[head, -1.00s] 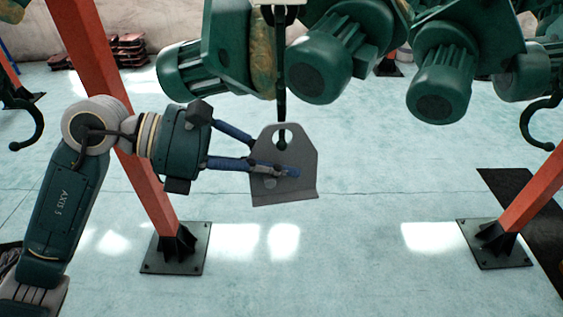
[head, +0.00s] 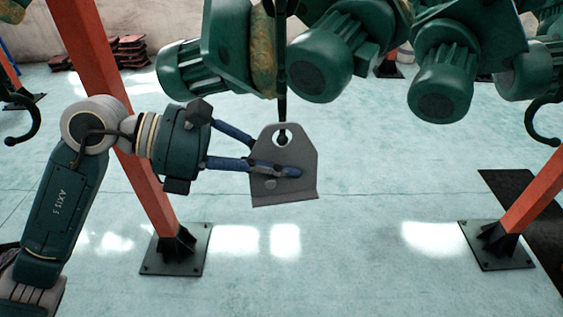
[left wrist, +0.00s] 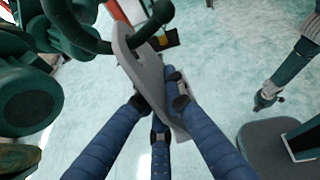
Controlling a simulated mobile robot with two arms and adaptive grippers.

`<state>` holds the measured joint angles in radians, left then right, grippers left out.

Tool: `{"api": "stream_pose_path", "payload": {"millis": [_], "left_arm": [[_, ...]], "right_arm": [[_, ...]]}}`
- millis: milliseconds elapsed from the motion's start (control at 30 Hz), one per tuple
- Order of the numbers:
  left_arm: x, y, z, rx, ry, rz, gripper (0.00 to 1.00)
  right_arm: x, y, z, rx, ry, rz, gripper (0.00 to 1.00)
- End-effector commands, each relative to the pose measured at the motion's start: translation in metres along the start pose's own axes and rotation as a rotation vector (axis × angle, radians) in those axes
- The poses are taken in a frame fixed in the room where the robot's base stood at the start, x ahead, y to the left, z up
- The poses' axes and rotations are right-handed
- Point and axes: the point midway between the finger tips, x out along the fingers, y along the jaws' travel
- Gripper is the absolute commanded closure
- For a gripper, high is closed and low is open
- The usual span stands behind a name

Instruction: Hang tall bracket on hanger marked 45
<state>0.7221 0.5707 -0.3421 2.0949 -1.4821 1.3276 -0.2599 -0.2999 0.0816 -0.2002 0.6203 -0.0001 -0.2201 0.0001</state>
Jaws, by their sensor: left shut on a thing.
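The tall bracket (head: 262,188) is a grey plate with a round hole near its top and a bent lower lip. My left gripper (head: 285,171) is shut on its lower middle and holds it nearly upright in the air. A dark hanger hook (head: 282,108) comes down to the bracket's top, and a dark part of it shows in the hole. In the left wrist view the bracket (left wrist: 150,70) has the hook's curve (left wrist: 95,42) at its hole, seemingly passing through. No number 45 is legible. What looks like my right gripper (left wrist: 266,98) is small there, its fingers unclear.
Green motors (head: 440,85) hang close above and to the right of the bracket. Orange posts (head: 115,110) stand left and right on floor plates. Empty hooks (head: 540,125) hang at both sides. The floor below the bracket is clear.

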Motion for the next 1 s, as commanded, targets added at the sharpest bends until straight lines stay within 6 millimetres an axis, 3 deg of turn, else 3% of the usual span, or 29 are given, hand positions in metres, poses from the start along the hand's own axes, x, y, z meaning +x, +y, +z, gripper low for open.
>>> {"api": "stream_pose_path", "payload": {"millis": [167, 200, 300, 667, 1000], "left_arm": [[-0.001, 0.0, 0.003, 0.002, -0.006, 0.001, 1.0], [-0.001, 0.0, 0.003, 0.002, -0.006, 0.001, 0.87], [-0.001, 0.0, 0.002, 0.002, -0.005, 0.001, 0.69], [-0.003, 0.001, -0.002, -0.002, 0.004, 0.001, 0.69], [-0.051, 0.001, 0.0, -0.001, 0.0, 0.004, 0.69]], "right_arm": [[0.0, -0.001, 0.0, 0.001, 0.0, -0.001, 1.0], [0.0, -0.001, 0.0, 0.001, 0.0, -0.001, 1.0], [0.0, -0.002, -0.001, 0.001, 0.001, -0.002, 1.0], [0.0, -0.001, 0.0, 0.001, 0.0, -0.001, 1.0], [0.0, -0.001, 0.0, 0.001, 0.0, -0.001, 1.0]]}}
